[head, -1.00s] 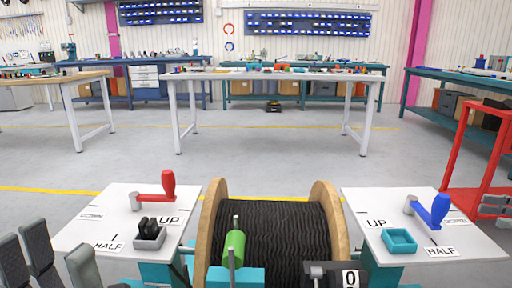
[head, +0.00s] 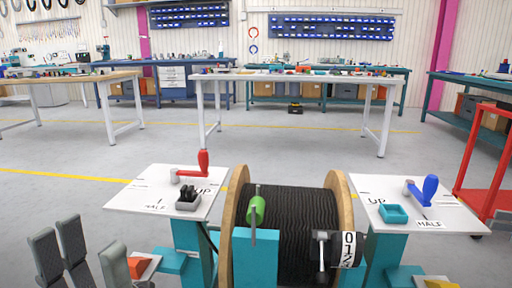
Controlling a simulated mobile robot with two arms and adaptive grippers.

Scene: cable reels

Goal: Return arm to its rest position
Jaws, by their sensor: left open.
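My left gripper (head: 88,258) is at the bottom left corner of the head view. Its grey padded fingers stand apart and hold nothing. It is to the left of and below the left white panel (head: 130,197), apart from the red-handled crank (head: 203,163) on that panel. My right gripper is out of view. The cable reel (head: 290,230), black cable between wooden flanges, stands in the middle.
The right white panel (head: 445,205) carries a blue-handled crank (head: 429,189) and a teal tray (head: 393,214). A small grey tray (head: 187,204) with black pieces sits on the left panel. A red frame (head: 480,170) stands at right. Open floor lies behind.

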